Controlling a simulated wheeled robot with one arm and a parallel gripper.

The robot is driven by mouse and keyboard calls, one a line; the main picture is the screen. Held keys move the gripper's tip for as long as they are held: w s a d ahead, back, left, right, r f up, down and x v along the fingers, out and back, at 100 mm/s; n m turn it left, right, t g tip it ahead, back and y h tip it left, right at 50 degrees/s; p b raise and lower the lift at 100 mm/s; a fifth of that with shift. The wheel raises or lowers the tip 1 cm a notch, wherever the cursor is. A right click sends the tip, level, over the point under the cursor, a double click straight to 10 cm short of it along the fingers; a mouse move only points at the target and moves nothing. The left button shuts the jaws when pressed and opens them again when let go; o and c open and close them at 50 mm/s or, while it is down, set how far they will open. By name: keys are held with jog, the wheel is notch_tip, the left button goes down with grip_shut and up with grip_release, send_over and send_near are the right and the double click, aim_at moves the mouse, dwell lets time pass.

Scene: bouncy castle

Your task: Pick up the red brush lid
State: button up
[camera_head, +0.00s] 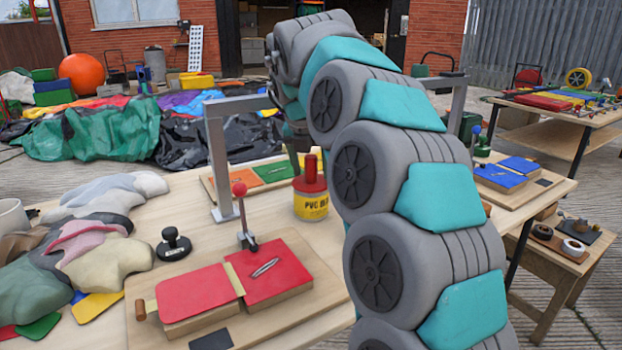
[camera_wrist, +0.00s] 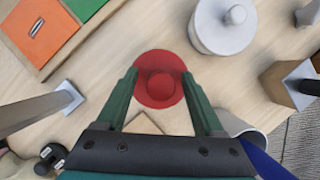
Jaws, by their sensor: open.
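The red brush lid (camera_head: 310,178) sits on top of a yellow tin marked "PVC" on the wooden table in the head view. In the wrist view the lid (camera_wrist: 161,80) shows from above as a red disc with a round raised knob in its middle. My gripper (camera_wrist: 160,76) is open, with its two green fingers on either side of the knob in that view. I cannot tell how far the fingertips are above the lid. In the head view my arm hides part of the gripper. The yellow tin (camera_head: 311,206) is hidden under the lid in the wrist view.
A grey metal frame post (camera_head: 219,165) stands left of the tin. Wooden boards with an orange and a green panel (camera_head: 272,172) lie behind it. A white lidded pot (camera_wrist: 222,22) stands close by. A red-panelled board with a lever (camera_head: 245,225) lies in front.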

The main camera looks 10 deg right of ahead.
jog(key=shift+f, duration=0.2)
jog(key=shift+w, duration=0.1)
grip_shut()
dwell(0.4)
